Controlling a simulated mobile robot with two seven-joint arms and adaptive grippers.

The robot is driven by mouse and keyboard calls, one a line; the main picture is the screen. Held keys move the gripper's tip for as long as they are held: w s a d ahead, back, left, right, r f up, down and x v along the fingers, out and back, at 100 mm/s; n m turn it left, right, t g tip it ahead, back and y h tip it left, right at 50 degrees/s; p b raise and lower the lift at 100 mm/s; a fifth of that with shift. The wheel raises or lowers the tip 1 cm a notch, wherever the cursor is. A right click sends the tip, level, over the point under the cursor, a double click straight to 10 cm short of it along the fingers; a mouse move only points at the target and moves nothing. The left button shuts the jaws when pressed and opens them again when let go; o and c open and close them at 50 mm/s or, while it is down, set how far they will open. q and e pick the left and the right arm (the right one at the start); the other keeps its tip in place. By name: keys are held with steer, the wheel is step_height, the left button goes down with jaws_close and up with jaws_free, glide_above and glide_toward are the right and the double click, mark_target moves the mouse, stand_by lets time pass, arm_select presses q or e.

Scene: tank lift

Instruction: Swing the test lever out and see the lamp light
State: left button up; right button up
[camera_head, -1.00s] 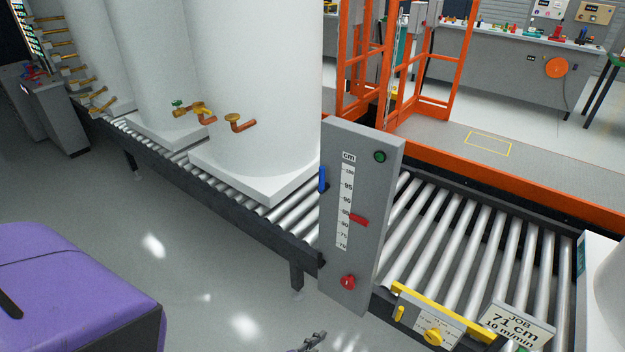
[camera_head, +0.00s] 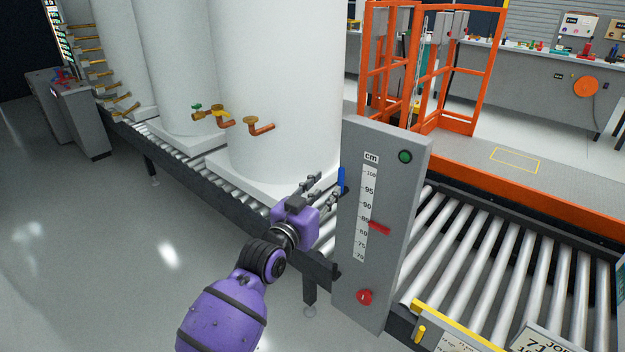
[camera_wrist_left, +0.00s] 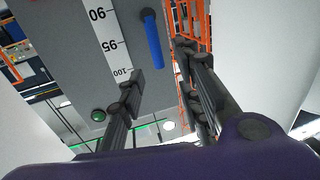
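The blue test lever (camera_head: 341,180) stands upright along the left edge of the grey panel (camera_head: 392,170). In the left wrist view the lever (camera_wrist_left: 152,38) lies between the lines of my two fingers, beside the scale. My left gripper (camera_head: 325,188) is open, just left of the lever; I cannot tell if a finger touches it. The round lamp (camera_head: 405,156) at the panel's upper right is dark green with no clear glow; it also shows in the wrist view (camera_wrist_left: 98,115). My right gripper is not in view.
The panel carries a cm scale (camera_head: 365,210), a red pointer (camera_head: 380,228) and a red knob (camera_head: 365,297). A roller conveyor (camera_head: 480,250) runs behind it, with a white tank (camera_head: 285,100) to the left. Floor at left is clear.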

mark_target(340, 176)
arm_select(q)
steer(key=x, duration=0.7)
steer(key=shift+w+d, duration=0.2)
steer(key=shift+d, duration=0.15)
jaws_close()
